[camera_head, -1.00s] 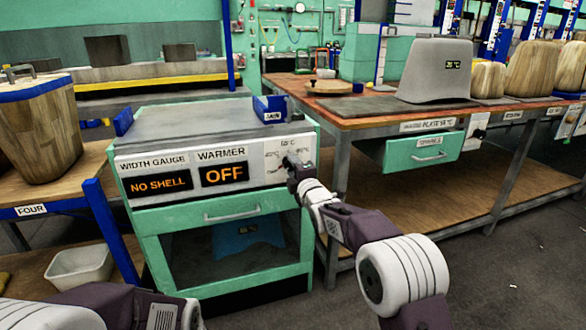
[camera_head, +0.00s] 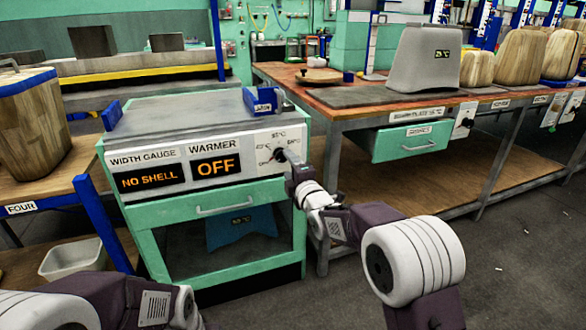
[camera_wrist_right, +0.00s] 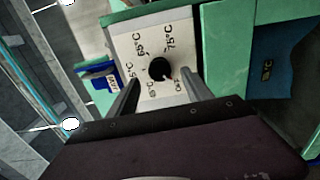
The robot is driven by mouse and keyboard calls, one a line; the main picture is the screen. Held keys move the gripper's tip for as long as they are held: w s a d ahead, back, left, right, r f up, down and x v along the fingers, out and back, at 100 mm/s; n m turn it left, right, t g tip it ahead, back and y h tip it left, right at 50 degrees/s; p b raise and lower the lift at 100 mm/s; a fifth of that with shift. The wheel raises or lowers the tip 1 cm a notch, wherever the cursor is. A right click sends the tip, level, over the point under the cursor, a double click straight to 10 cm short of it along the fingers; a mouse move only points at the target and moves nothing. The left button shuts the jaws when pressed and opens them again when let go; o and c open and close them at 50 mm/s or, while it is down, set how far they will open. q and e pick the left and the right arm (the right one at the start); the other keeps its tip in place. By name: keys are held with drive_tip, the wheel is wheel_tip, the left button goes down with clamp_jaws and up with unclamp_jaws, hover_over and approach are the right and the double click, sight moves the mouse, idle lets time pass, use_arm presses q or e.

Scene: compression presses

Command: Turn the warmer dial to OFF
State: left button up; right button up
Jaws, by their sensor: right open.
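The warmer dial (camera_wrist_right: 158,69) is a black round knob on a white panel, with temperature labels and an OFF label around it. A small mark at its lower right seems to face the OFF label. In the head view the dial (camera_head: 279,154) is at the panel's right end. The warmer display (camera_head: 215,167) reads OFF in orange. My right gripper (camera_wrist_right: 160,78) is open, its two fingers on either side of the dial in the wrist view; contact cannot be told. It also shows in the head view (camera_head: 291,163). My left gripper is out of view.
The width gauge display (camera_head: 150,179) reads NO SHELL. A drawer handle (camera_head: 227,208) sits below the panel, and a blue bracket (camera_head: 262,101) stands on top. A wooden bench (camera_head: 345,118) with a grey cover stands to the right. Open floor lies at the lower right.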

drive_tip(key=v, duration=0.4)
drive_tip(key=shift+p, duration=0.4)
